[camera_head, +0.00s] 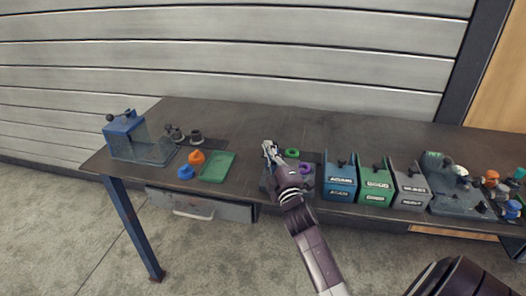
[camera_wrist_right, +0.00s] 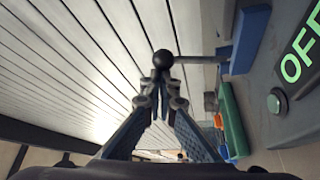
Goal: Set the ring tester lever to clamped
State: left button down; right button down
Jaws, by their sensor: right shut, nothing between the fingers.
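The ring tester is a dark panel (camera_head: 266,184) at the table's front middle, largely hidden by my right arm. In the right wrist view its grey face (camera_wrist_right: 283,130) carries green "OFF" lettering. A lever with a black ball knob (camera_wrist_right: 162,60) and a thin metal rod runs to a blue block (camera_wrist_right: 246,40). My right gripper (camera_head: 268,147) is over the tester. Its fingertips (camera_wrist_right: 162,85) are shut and empty, close by the knob; I cannot tell whether they touch it. A green ring (camera_head: 292,153) and a purple ring (camera_head: 306,168) lie beside it. My left gripper is out of view.
A green tray (camera_head: 217,167), orange piece (camera_head: 196,157) and blue piece (camera_head: 185,172) lie to the left, near a blue-topped fixture (camera_head: 124,124). Blue (camera_head: 340,178), green (camera_head: 376,182) and grey (camera_head: 409,185) bins stand to the right. The back middle of the table is clear.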

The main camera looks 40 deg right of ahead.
jog(key=shift+s+d+f, duration=0.1)
jog(key=shift+s+d, duration=0.45)
jog(key=shift+s, duration=0.05)
dwell(0.4)
